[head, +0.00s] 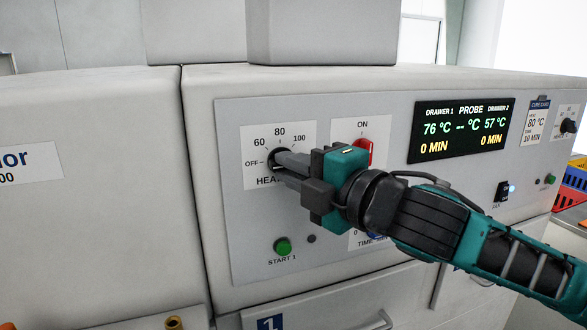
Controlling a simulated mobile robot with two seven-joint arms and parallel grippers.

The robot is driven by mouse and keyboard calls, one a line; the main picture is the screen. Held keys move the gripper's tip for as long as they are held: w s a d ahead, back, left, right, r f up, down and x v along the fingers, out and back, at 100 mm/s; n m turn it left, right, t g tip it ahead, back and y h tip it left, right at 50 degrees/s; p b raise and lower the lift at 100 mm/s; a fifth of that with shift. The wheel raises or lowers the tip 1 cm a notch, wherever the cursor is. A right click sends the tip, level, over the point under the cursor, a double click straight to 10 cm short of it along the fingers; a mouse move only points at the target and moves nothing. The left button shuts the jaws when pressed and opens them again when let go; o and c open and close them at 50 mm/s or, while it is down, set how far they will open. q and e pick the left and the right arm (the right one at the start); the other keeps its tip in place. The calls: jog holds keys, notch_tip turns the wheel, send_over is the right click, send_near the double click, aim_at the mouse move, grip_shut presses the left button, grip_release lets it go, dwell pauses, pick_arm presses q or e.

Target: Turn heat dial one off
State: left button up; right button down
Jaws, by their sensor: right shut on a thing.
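Heat dial one (285,150) is a dark knob on a white plate at the left of the control panel, marked OFF, 60, 80 and 100. My right gripper (283,166) is shut on it, with the fingers covering most of the knob. Where its pointer stands is hidden. The display (462,130) reads 76 °C for drawer 1 and 57 °C for drawer 2, with 0 MIN for both. My left gripper is not in view.
A green START 1 button (283,246) is below. Another dark dial (569,126) is at the far right. Red and blue crates (570,190) stand beyond the panel's right end.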

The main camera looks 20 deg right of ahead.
dwell(0.4)
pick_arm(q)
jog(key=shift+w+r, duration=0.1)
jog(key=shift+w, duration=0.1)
pick_arm(e)
jog(key=c, duration=1.1)
grip_release()
pick_arm(q)
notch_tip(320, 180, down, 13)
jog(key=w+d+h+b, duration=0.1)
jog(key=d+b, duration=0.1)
jog(key=b, duration=1.5)
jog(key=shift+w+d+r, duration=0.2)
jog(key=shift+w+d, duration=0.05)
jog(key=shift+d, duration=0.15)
pick_arm(e)
jog(key=v, duration=1.3)
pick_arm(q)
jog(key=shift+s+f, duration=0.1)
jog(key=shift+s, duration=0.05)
